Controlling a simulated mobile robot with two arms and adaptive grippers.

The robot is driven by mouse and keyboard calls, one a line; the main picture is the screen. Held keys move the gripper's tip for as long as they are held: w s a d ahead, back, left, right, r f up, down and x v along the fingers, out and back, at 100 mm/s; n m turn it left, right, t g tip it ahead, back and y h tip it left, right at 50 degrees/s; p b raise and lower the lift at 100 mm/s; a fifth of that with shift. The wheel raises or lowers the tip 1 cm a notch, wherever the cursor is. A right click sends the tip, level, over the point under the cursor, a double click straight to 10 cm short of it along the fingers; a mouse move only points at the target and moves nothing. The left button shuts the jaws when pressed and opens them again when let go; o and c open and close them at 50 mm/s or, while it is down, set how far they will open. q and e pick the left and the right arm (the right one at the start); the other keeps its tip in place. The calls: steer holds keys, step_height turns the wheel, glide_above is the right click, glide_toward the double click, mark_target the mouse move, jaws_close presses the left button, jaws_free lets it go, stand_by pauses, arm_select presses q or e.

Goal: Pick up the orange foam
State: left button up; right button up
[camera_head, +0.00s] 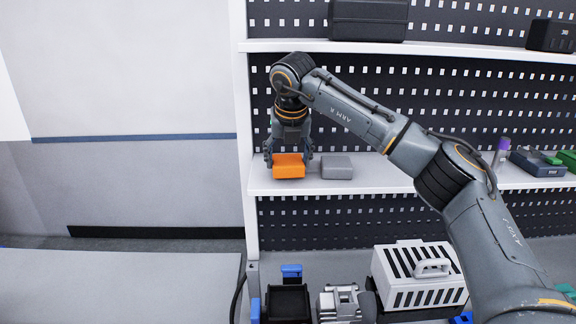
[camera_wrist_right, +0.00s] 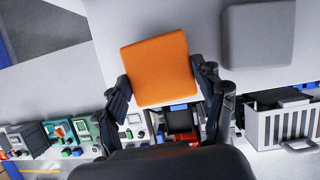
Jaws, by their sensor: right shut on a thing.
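The orange foam (camera_head: 289,167) is a small block at the left end of the middle white shelf. My right gripper (camera_head: 288,158) comes down on it from above, with a finger at its left and right sides, and is shut on it. In the right wrist view the orange foam (camera_wrist_right: 160,68) sits between the two fingers of the right gripper (camera_wrist_right: 166,88). I cannot tell whether the foam still touches the shelf. My left gripper is not in view.
A grey block (camera_head: 337,167) lies on the shelf (camera_head: 380,180) just right of the foam. Further right are a blue tray (camera_head: 538,164) and a purple-capped tube (camera_head: 503,146). Below stands a white slotted crate (camera_head: 420,277). A perforated back panel (camera_head: 345,98) is behind the arm.

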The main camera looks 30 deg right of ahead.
steer(key=s+a+b, duration=0.3)
steer(key=s, duration=0.5)
steer(key=s+a+b, duration=0.3)
steer(key=s, duration=0.4)
steer(key=r+p, duration=0.4)
steer(key=r, duration=0.1)
steer(key=shift+s, duration=0.35)
stand_by(0.3)
